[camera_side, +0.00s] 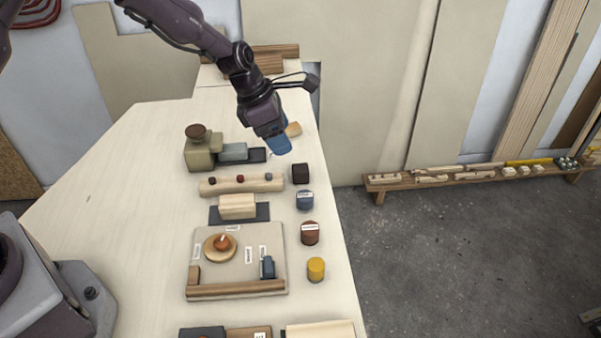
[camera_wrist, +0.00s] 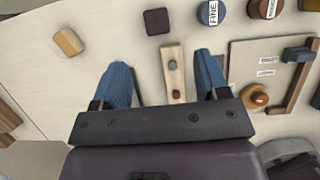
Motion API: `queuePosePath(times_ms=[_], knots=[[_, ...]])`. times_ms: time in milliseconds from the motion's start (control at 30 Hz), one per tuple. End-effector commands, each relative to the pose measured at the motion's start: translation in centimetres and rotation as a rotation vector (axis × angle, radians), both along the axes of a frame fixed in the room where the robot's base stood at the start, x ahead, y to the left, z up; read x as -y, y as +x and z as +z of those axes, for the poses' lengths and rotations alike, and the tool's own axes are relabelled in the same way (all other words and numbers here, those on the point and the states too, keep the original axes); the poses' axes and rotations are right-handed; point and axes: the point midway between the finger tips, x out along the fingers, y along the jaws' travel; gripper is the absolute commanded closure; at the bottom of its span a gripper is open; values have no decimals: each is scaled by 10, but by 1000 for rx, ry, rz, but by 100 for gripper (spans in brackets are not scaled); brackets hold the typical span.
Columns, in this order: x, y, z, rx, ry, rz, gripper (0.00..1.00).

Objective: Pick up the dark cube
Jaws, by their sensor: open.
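The dark cube (camera_side: 300,173) stands on the pale table near its right edge, at the far end of a row of small blocks. It also shows in the wrist view (camera_wrist: 157,21) near the top, apart from my fingers. My gripper (camera_side: 279,144) has blue fingers and hangs above the table, up and left of the cube in the side view. In the wrist view my gripper (camera_wrist: 161,72) is open with its two blue fingers apart. The cube lies beyond the fingertips, and nothing is held.
A wooden strip with knobs (camera_side: 241,186) lies left of the cube. A tan block (camera_side: 293,129) sits behind my fingers. A board (camera_side: 210,259) lies further left.

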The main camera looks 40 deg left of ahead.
Motion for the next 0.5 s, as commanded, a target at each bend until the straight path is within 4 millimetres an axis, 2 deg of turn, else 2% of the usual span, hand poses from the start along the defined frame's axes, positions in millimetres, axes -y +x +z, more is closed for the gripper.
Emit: queuePosePath(times_ms=[200, 500], knots=[[12, 10, -41, -5, -1, -3, 32], [18, 19, -64, -1, 1, -5, 32]])
